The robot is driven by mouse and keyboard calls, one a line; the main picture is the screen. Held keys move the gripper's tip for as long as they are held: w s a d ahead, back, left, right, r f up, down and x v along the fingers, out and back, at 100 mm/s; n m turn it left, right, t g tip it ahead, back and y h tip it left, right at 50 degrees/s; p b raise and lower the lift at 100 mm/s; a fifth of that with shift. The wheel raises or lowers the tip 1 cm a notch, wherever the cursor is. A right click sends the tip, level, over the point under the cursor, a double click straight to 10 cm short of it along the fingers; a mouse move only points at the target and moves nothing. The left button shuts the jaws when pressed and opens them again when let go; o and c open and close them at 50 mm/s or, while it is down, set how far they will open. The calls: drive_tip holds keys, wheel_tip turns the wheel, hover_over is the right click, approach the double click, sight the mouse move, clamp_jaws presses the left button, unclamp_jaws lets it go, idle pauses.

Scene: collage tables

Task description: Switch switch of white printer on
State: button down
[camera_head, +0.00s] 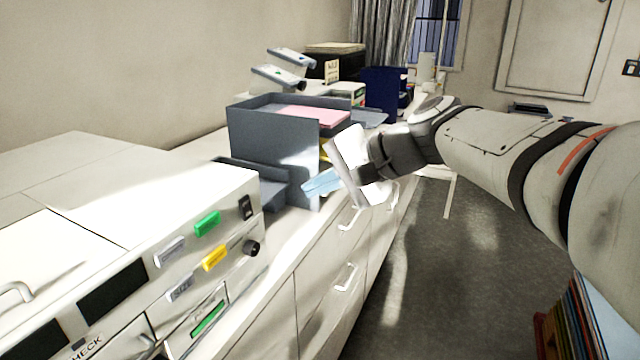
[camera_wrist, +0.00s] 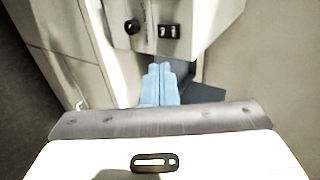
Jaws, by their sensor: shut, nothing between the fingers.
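The white printer (camera_head: 150,215) stands on the cabinet at the left, its front panel facing right. Its switch (camera_head: 246,207) is a small black rocker at the panel's upper right, above a round black knob (camera_head: 251,247). The switch also shows in the wrist view (camera_wrist: 168,31), beside the knob (camera_wrist: 132,27). I cannot tell which way the rocker is set. My gripper (camera_head: 308,188) has light blue fingers, closed together and empty. In the wrist view the fingers (camera_wrist: 160,70) point toward the printer panel just below the switch, apart from it.
A grey paper tray stack (camera_head: 270,140) with pink paper stands behind the printer, close to my gripper. The panel also has green (camera_head: 207,224) and yellow (camera_head: 214,258) buttons. Cabinet drawers with handles (camera_head: 345,277) lie below. Open floor (camera_head: 430,290) is at the right.

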sight(246, 208)
drive_tip(key=shift+a, duration=0.1)
drive_tip(key=shift+a+f+g+h, duration=0.1)
drive_tip(key=shift+a+g+h, duration=0.4)
drive_tip(key=shift+h, duration=0.7)
drive_tip(key=shift+w+a+r+p+x, duration=0.15)
drive_tip(key=shift+a+r+p+x, duration=0.25)
drive_tip(key=shift+x, duration=1.8)
drive_tip(key=shift+w+a+r+p+x, duration=0.15)
drive_tip(key=shift+p+x, duration=0.3)
drive_tip(key=shift+x, duration=1.75)
drive_tip(key=shift+w+a+r+p+x, duration=0.15)
drive_tip(key=shift+a+r+p+x, duration=0.25)
drive_tip(key=shift+x, duration=1.8)
drive_tip(key=shift+d+f, duration=0.1)
drive_tip(key=shift+d, duration=0.05)
